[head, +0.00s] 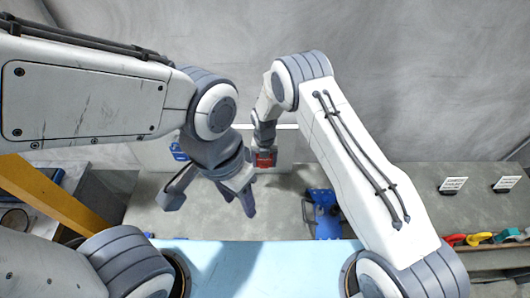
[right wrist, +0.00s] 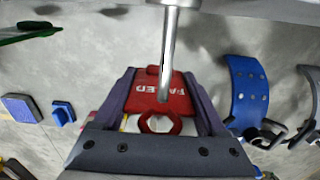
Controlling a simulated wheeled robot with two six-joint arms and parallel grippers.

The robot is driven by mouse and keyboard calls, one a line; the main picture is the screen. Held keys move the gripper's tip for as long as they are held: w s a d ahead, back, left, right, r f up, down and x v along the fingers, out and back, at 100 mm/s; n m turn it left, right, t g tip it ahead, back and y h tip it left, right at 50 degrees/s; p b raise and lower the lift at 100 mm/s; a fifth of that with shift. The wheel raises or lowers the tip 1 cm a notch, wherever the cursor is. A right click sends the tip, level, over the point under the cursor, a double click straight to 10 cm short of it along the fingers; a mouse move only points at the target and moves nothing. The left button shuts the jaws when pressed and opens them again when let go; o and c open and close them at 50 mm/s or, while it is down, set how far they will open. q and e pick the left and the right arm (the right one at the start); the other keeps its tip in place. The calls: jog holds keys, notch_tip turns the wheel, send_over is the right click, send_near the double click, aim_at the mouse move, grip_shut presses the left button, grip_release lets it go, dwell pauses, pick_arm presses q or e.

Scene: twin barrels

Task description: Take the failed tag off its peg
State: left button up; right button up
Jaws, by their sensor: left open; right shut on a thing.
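The red failed tag (right wrist: 179,98), lettered "FAILED" and with a hexagonal hole, is between the fingers of my right gripper (right wrist: 160,84), which is shut on it. In the head view it shows as a small red patch (head: 264,159) below the right wrist. The metal peg (right wrist: 171,40) comes down from the top of the right wrist view and overlaps the tag, its lower end near the hole. I cannot tell whether it still passes through the tag. My left gripper (head: 211,198) is open and empty, left of the tag and nearer to me.
A blue cradle (head: 325,215) stands on the grey bench, right of the tag. A pale board (head: 286,145) stands behind. Small cards (head: 453,185) and coloured tools (head: 478,238) are at the right. A light blue surface (head: 260,262) lies in front.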

jog(key=s+p, duration=0.3)
jog(key=s, duration=0.4)
dwell(0.4)
